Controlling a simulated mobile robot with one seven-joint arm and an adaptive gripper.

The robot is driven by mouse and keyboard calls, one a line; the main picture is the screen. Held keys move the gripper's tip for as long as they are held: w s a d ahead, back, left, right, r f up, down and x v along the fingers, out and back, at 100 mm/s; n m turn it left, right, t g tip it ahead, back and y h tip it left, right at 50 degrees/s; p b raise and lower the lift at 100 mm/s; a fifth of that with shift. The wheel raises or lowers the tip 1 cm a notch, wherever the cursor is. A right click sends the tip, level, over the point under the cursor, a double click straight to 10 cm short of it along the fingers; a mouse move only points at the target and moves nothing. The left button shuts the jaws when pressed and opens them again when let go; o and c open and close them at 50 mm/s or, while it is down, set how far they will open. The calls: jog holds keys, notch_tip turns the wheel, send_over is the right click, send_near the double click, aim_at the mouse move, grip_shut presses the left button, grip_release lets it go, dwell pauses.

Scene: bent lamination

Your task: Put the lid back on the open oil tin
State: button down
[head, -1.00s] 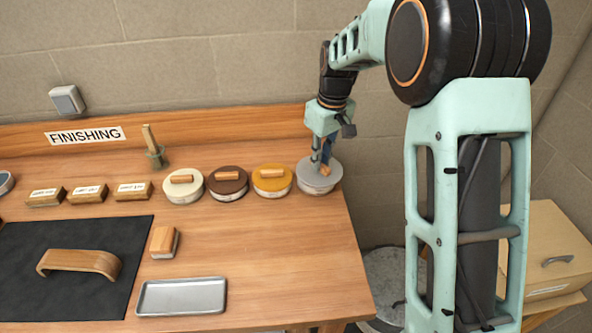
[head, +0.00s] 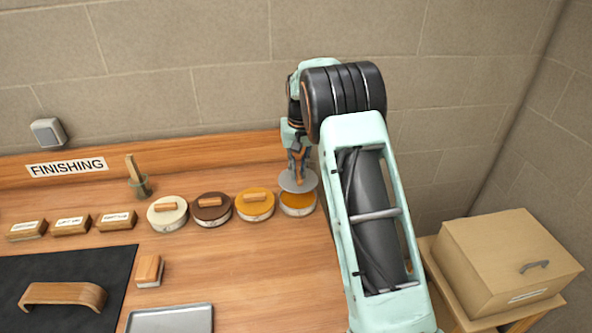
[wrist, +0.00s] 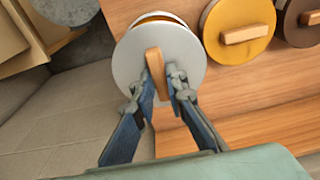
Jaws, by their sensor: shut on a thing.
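My gripper (head: 299,158) is shut on the wooden handle (wrist: 155,70) of a round grey lid (head: 292,185). The lid also shows in the wrist view (wrist: 190,62), where the two fingers pinch the handle from either side. The open tin (head: 298,211) is the rightmost in the row; amber oil shows inside it. The lid is apart from the tin, above its back edge and slightly tilted in the head view. In the wrist view the lid hides most of the tin; only a bit of its far rim shows.
Lidded tins stand left of the open one: yellow (head: 254,207), brown (head: 211,211) and cream (head: 167,215). The bench front right is clear.

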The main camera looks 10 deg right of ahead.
jog(key=shift+f+b, duration=1.5)
jog(key=shift+f, duration=1.2)
jog(key=shift+f, duration=0.2)
jog(key=c, duration=1.4)
grip_release()
jog(key=shift+r, duration=0.1)
jog(key=shift+r+p, duration=2.1)
jog(key=shift+r, duration=1.35)
jog(key=shift+c, duration=0.5)
